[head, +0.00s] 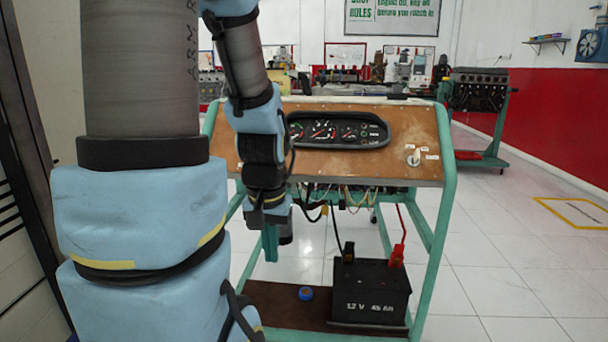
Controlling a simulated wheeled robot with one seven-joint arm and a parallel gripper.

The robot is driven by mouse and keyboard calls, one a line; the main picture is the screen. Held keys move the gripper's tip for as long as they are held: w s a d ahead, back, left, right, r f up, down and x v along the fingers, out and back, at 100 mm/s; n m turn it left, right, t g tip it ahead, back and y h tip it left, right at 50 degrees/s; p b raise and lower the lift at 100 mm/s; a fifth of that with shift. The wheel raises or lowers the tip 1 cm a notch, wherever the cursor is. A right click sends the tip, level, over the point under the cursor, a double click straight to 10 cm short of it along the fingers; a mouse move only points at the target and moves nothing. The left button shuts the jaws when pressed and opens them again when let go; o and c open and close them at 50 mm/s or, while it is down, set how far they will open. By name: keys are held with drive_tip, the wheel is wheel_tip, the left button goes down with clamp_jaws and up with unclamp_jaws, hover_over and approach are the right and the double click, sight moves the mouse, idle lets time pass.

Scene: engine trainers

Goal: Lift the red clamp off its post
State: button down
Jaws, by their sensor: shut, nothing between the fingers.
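The red clamp (397,255) sits on a post at the right end of the top of the black battery (370,294), with a red cable rising from it. A black clamp (349,252) is on the battery's left post. The battery stands on the brown lower shelf of the trainer. My gripper (270,246) hangs pointing down, left of the battery and apart from it, at about the height of the clamps. Its fingers look closed and hold nothing. Part of the gripper is hard to make out at this size.
The trainer's green frame (438,225) and brown instrument panel (415,126) stand above and around the battery. Loose wires hang under the panel. A blue round object (306,293) lies on the brown shelf (270,300) left of the battery. Open tiled floor lies to the right.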

wheel_tip(320, 180, up, 13)
drive_tip(key=p, duration=1.3)
drive_tip(key=shift+s+a+r+n, duration=0.15)
drive_tip(key=shift+s+n, duration=0.15)
drive_tip(key=shift+n, duration=0.1)
